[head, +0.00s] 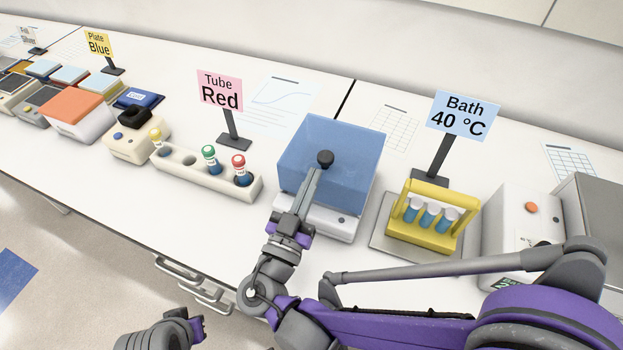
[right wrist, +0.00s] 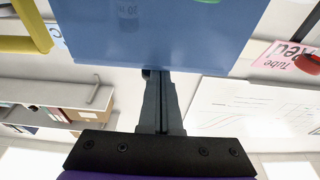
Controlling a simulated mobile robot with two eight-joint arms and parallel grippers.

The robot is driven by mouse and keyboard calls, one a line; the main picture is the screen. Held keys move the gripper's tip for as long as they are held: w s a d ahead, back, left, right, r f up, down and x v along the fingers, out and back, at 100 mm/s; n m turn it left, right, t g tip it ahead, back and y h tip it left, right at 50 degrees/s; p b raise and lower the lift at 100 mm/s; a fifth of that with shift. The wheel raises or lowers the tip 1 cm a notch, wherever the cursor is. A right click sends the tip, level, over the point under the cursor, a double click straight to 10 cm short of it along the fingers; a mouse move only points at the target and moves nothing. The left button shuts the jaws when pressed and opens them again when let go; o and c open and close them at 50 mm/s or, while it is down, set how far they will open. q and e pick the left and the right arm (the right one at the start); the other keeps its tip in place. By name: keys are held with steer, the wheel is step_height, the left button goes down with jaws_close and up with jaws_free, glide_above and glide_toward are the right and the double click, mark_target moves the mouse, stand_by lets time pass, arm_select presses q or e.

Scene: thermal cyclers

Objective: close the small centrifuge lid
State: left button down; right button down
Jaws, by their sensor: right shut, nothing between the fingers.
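The small centrifuge (head: 327,222) is a white box on the bench with a translucent blue lid (head: 345,137). The lid shows as a large blue panel above the base; I cannot tell exactly how far it is open. A dark round knob (head: 325,157) shows against the blue. My right gripper (head: 316,172) reaches up in front of the lid, its shut fingers just below the knob. In the right wrist view the shut fingers (right wrist: 152,76) meet the edge of the blue lid (right wrist: 160,35); nothing is between them. A part of my left arm shows at the bottom; its fingers are not clear.
A white rack (head: 207,178) with coloured-cap tubes stands left, by the Tube Red sign (head: 220,90). To the right, a yellow tube rack (head: 430,215) stands by the Bath 40 °C sign (head: 464,114). My right arm passes in front of the bench at lower right.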

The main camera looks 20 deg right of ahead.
steer(key=shift+f, duration=0.2)
steer(key=v, duration=1)
steer(key=shift+s+a+r, duration=0.2)
steer(key=shift+s, duration=0.15)
